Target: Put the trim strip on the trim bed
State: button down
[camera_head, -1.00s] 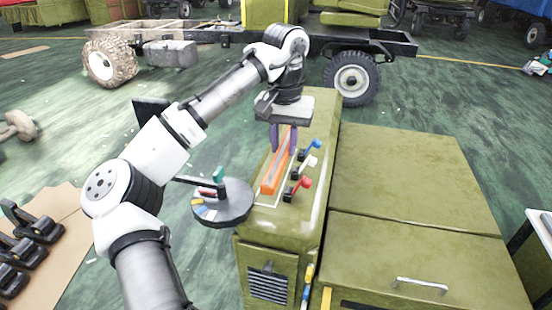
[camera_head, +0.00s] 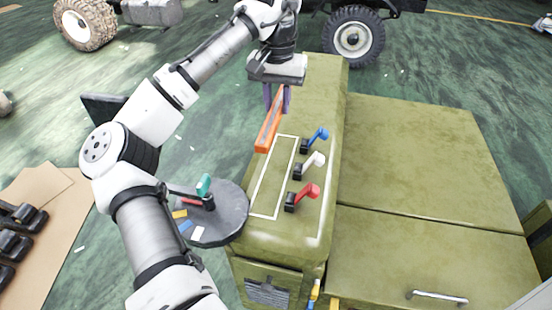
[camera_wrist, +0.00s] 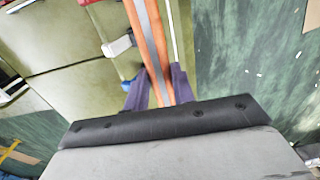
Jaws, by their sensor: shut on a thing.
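The trim strip (camera_head: 266,134) is orange with a grey stripe along its length. My gripper (camera_head: 277,100) is shut on its far part, with the near end jutting toward the camera. The trim bed looks to be the white-outlined rectangle (camera_head: 263,216) on the green cabinet top. The strip shows up and to the left of this outline, which looks bare. Its height above the top is hard to tell. In the wrist view the strip (camera_wrist: 148,40) runs between the purple fingers of my gripper (camera_wrist: 159,92).
Blue (camera_head: 319,135), white (camera_head: 313,160) and red (camera_head: 307,192) levers stand right of the outline. A round dark tray (camera_head: 232,212) with small coloured pieces sits to its left. A lower green cabinet (camera_head: 415,150) adjoins on the right.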

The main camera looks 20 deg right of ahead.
aim_at(277, 168)
notch_tip(277, 168, down, 18)
jog(key=shift+r+p, duration=0.25)
jog(key=shift+p, duration=0.5)
jog(key=shift+f, duration=0.15)
jog(key=c, duration=1.2)
grip_release()
jog(key=shift+o, duration=0.2)
